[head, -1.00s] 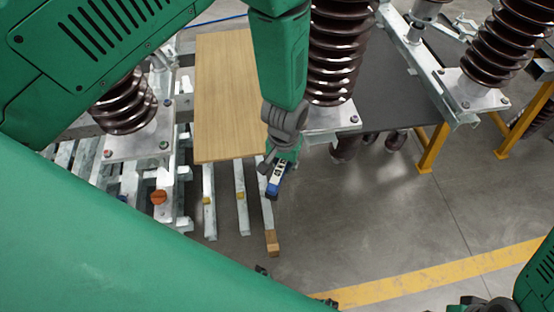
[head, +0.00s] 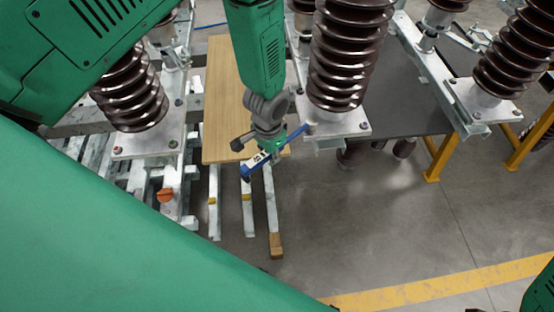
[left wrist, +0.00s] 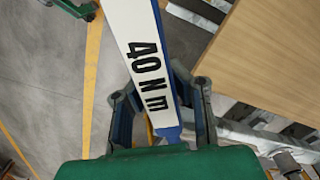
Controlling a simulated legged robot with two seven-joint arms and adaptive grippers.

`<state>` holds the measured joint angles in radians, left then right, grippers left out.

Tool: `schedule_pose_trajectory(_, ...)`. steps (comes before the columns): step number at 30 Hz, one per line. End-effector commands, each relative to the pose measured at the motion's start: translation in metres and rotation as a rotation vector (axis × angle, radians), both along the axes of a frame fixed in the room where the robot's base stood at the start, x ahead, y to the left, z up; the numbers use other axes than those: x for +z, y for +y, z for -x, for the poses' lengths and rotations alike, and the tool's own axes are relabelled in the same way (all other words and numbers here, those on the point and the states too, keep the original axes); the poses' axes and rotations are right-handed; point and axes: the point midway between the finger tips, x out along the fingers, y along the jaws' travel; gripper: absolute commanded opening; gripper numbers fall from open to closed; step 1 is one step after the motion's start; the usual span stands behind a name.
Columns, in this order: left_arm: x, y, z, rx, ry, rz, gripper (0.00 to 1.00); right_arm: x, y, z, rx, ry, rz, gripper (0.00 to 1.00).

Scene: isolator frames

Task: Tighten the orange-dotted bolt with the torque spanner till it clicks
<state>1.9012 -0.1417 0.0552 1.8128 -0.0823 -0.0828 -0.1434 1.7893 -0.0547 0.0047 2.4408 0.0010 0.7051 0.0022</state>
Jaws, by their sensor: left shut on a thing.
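My left gripper (head: 265,148) is shut on the blue torque spanner (head: 296,134), whose pale label reads "40 N m" in the left wrist view (left wrist: 146,68). The spanner lies slanted, its lower left end clear of the pallet and its upper right end at the front left edge of the middle insulator's base plate (head: 345,122). I cannot tell whether that end touches a bolt. A bolt (head: 363,125) shows at the plate's right corner. No orange dot on a bolt can be made out. My right gripper is not visible; only part of my right arm shows at bottom right.
A wooden board (head: 222,90) lies behind the gripper. The left insulator's base plate (head: 150,146) has several bolts, and an orange cap (head: 166,195) sits below it. A dark table (head: 410,100) with yellow legs stands right. The floor ahead is clear.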

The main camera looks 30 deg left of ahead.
Motion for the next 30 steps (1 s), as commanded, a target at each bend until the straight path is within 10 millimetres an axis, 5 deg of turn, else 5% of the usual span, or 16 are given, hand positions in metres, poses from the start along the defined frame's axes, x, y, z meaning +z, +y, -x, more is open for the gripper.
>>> schedule_pose_trajectory(13, 0.000, 0.034, -0.021, -0.245, -0.004, 0.000, 0.00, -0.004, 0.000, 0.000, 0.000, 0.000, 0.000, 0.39)
schedule_pose_trajectory(30, 0.035, 0.033, -0.020, -0.241, -0.004, 0.000, 0.00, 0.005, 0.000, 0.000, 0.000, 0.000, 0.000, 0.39)
